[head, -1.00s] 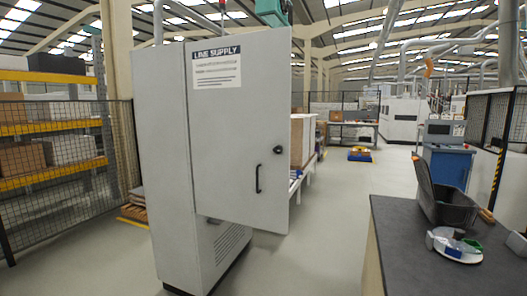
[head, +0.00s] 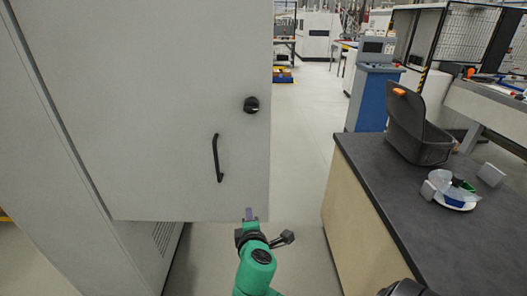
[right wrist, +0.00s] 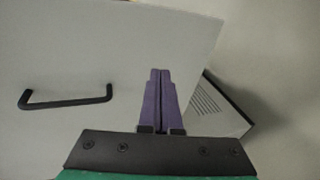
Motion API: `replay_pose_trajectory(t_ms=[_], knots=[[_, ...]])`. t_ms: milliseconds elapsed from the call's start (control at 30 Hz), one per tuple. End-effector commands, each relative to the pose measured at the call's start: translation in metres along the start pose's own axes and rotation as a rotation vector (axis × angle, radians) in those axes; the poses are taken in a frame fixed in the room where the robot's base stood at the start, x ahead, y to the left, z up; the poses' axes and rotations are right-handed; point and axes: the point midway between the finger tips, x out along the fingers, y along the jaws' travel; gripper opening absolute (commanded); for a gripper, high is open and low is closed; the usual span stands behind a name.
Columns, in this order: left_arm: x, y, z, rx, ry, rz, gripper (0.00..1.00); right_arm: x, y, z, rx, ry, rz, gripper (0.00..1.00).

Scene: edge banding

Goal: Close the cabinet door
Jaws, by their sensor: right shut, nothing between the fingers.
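The grey cabinet door (head: 160,100) stands open, swung out from the cabinet body (head: 60,180). It carries a black vertical bar handle (head: 217,158) and a round black lock knob (head: 251,105). My right gripper (head: 249,213), with purple fingers, is at the door's lower free corner, shut and empty. In the right wrist view the fingers (right wrist: 160,76) overlap the door face (right wrist: 100,50), with the handle (right wrist: 65,103) to their left. I cannot tell whether they touch the door. My left gripper is not in view.
A dark-topped workbench (head: 400,200) stands at the right with a black open bin (head: 418,130) and a white round dish (head: 455,202). A blue console (head: 370,90) is farther back. The floor (head: 303,150) between door and bench is clear.

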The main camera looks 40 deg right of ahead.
Motion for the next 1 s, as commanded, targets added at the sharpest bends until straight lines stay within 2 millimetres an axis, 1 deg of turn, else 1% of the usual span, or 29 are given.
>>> replay_pose_trajectory(t_ms=[33, 100, 133, 200, 233, 300, 367, 467, 600, 800, 900, 1000], knots=[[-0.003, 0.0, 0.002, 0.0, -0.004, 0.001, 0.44, -0.03, 0.055, 0.008, 0.005, -0.025, 0.114, 0.0], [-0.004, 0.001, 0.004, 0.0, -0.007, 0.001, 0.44, -0.069, 0.108, 0.025, 0.022, -0.072, 0.232, 0.0], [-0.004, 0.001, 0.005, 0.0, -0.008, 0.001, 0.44, -0.082, 0.123, 0.032, 0.031, -0.089, 0.268, 0.0], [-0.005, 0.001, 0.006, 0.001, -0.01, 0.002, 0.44, -0.104, 0.145, 0.045, 0.05, -0.119, 0.323, 0.0], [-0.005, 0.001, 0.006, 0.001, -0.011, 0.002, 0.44, -0.109, 0.151, 0.048, 0.055, -0.127, 0.335, 0.0], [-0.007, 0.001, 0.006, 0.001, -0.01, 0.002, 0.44, -0.111, 0.157, 0.052, 0.059, -0.136, 0.347, 0.0], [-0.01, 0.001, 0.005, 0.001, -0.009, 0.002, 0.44, -0.106, 0.16, 0.053, 0.059, -0.138, 0.348, 0.0], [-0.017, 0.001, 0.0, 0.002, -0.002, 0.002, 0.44, -0.09, 0.167, 0.056, 0.059, -0.139, 0.349, 0.0], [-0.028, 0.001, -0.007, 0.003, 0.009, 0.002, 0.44, -0.061, 0.178, 0.06, 0.058, -0.138, 0.348, 0.0], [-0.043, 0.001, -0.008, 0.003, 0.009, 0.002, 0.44, -0.02, 0.193, 0.067, 0.06, -0.137, 0.346, 0.0], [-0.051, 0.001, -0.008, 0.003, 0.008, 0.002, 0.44, -0.002, 0.199, 0.069, 0.06, -0.137, 0.345, 0.0], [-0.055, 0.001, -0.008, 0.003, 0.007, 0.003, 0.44, 0.01, 0.201, 0.07, 0.06, -0.135, 0.344, 0.0]])
